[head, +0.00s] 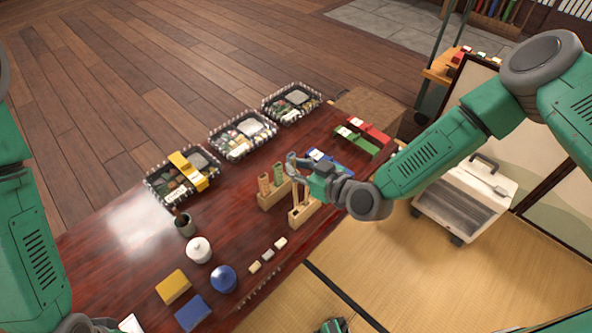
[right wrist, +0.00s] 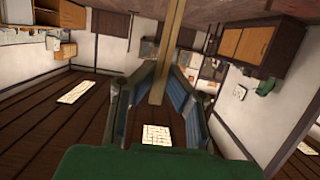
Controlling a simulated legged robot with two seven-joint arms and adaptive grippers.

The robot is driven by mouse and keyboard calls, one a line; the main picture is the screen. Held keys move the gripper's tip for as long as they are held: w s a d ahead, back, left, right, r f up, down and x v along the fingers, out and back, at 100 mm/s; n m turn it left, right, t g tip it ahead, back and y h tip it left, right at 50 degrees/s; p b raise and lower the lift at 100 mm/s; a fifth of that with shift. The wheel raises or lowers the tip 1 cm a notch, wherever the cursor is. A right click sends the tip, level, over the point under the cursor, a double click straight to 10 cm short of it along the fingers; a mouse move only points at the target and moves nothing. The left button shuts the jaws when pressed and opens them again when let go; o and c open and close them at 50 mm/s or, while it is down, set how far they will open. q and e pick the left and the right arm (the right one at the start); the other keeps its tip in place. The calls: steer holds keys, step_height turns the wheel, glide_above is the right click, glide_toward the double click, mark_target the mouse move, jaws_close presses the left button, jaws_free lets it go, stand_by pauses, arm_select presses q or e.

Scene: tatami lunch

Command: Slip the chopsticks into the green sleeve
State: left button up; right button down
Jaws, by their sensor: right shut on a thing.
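My right gripper (head: 293,163) is shut on the pale wooden chopsticks (right wrist: 168,55), which run between its fingers in the right wrist view. In the head view the thin chopsticks (head: 296,192) show below the fingers, just above or in the front wooden holder (head: 304,214). I cannot tell whether their lower ends are clear of it. The green sleeve (head: 279,172) stands upright in the wooden holder (head: 270,200) just left of the gripper, beside a brown sleeve (head: 264,184).
Several bento boxes (head: 243,135) line the table's far side. Blue (head: 330,163), green (head: 356,142) and red (head: 369,130) items lie beyond the gripper. A white jar (head: 198,250), a blue round pot (head: 223,279) and small pale blocks (head: 268,255) sit nearer. The table's right edge is close.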

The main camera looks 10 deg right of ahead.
mark_target(296, 184)
step_height(296, 184, up, 8)
steer(key=p, duration=0.6)
steer(key=shift+f, duration=0.15)
stand_by(0.5)
